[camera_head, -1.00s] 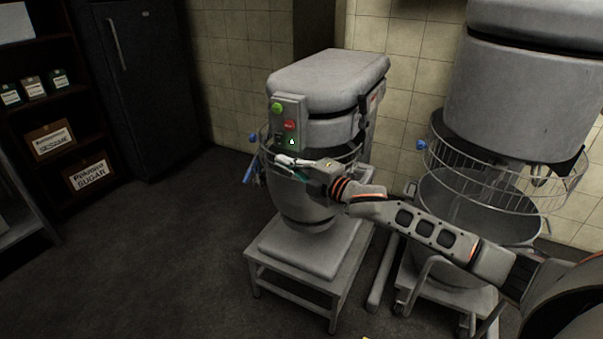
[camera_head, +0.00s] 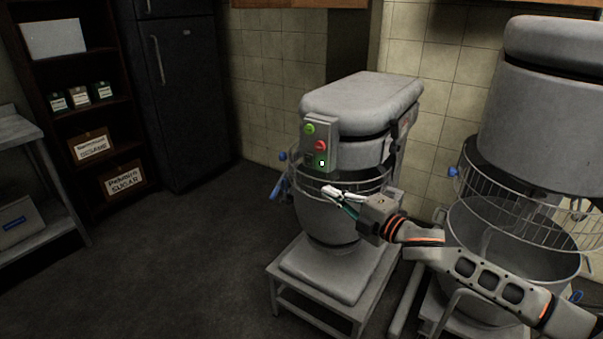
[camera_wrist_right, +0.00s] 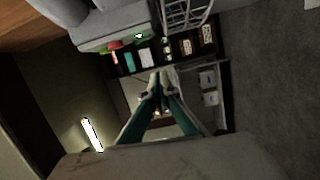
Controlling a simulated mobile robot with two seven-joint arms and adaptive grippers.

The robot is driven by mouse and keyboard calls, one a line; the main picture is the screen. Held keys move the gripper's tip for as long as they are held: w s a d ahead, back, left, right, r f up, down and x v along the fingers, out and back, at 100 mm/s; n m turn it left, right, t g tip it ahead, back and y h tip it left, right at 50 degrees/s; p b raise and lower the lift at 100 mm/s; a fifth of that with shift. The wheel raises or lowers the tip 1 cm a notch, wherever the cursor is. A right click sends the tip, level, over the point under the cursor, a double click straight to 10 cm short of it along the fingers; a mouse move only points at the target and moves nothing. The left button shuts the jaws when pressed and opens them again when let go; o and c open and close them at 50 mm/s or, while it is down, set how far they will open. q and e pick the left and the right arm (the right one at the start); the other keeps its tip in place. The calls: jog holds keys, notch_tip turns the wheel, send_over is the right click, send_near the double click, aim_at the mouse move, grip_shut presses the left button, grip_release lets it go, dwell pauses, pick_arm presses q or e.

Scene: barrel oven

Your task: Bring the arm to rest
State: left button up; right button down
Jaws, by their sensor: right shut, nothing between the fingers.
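My right arm comes in from the lower right of the head view. Its gripper (camera_head: 333,194) is in front of the bowl of the smaller grey mixer (camera_head: 362,95), below the control box with green and red buttons (camera_head: 321,144). In the right wrist view the two fingers (camera_wrist_right: 157,82) meet at their tips, shut with nothing between them. I cannot tell whether the gripper touches the mixer's wire guard. My left gripper is not in view.
A larger mixer (camera_head: 537,110) with a wire guard (camera_head: 520,205) and open bowl stands at the right, close behind my arm. A dark fridge (camera_head: 180,90), a shelf with boxes (camera_head: 93,147) and a metal table (camera_head: 20,130) stand left. The floor (camera_head: 190,260) between is clear.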

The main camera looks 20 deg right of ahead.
jog(key=s+a+f+m+g+h+p, duration=0.1)
jog(key=s+a+f+m, duration=0.25)
jog(key=s+f, duration=0.4)
jog(key=s+a+f+m+g+h+p, duration=0.1)
jog(key=s+a+f+m, duration=0.3)
jog(key=f, duration=0.7)
jog(key=s+f+m+g+h, duration=0.1)
jog(key=s+f+m, duration=0.4)
jog(key=s, duration=0.6)
jog(key=s+a+f+m+g+h, duration=0.1)
jog(key=s+f+m+g, duration=0.1)
jog(key=s+f+m, duration=0.3)
jog(key=s+f, duration=0.3)
jog(key=s, duration=0.2)
jog(key=shift+s+a+f+g+h+p, duration=0.2)
jog(key=shift+s+f+g+h+p, duration=0.1)
jog(key=shift+s+p, duration=0.1)
jog(key=shift+m, duration=0.25)
